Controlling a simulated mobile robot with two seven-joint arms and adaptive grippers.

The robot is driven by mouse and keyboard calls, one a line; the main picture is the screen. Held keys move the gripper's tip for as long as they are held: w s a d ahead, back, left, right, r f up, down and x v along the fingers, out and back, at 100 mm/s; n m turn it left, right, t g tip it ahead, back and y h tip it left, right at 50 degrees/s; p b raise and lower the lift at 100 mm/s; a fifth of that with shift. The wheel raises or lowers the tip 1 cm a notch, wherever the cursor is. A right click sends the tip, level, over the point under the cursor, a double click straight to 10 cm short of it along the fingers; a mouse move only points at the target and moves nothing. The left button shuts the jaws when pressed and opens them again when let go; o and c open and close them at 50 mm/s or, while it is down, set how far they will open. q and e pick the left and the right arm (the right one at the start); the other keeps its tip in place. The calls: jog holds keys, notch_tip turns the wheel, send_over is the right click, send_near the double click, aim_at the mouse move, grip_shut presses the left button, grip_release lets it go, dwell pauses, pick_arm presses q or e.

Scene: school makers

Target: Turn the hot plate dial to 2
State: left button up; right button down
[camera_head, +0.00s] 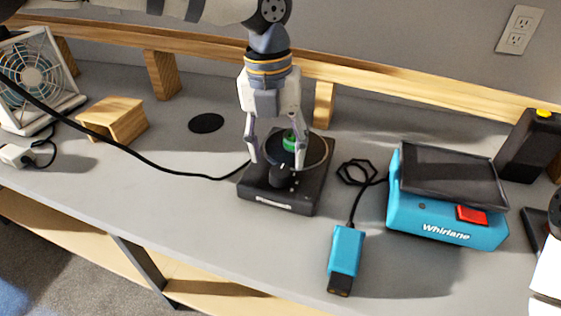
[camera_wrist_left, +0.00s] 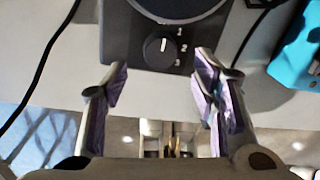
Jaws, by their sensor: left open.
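The hot plate (camera_head: 300,200) is a black box with a round plate on top, standing on the grey bench. Its dial (camera_wrist_left: 158,50) is a black knob with a white line that points up in the wrist view. The numbers 1, 2 and 3 run down the dial's right side; I cannot tell which one the line is set to. My left gripper (camera_head: 276,165) points down over the hot plate, open and empty. In the wrist view its fingers (camera_wrist_left: 160,78) are spread on either side below the dial, apart from it.
A blue Whirlane device (camera_head: 450,232) stands at right, with a blue plug-like block (camera_head: 346,252) on a cable beside it. A green item (camera_head: 289,140) shows between the gripper fingers. A wooden stand (camera_head: 115,115) and fan (camera_head: 35,75) are at left. The bench front is mostly clear.

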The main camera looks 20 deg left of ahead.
aim_at(279, 172)
pick_arm(q)
notch_tip(279, 172, down, 4)
jog(key=shift+d+f, duration=0.1)
jog(key=shift+d, duration=0.05)
jog(key=c, duration=1.2)
jog(key=shift+o, duration=0.2)
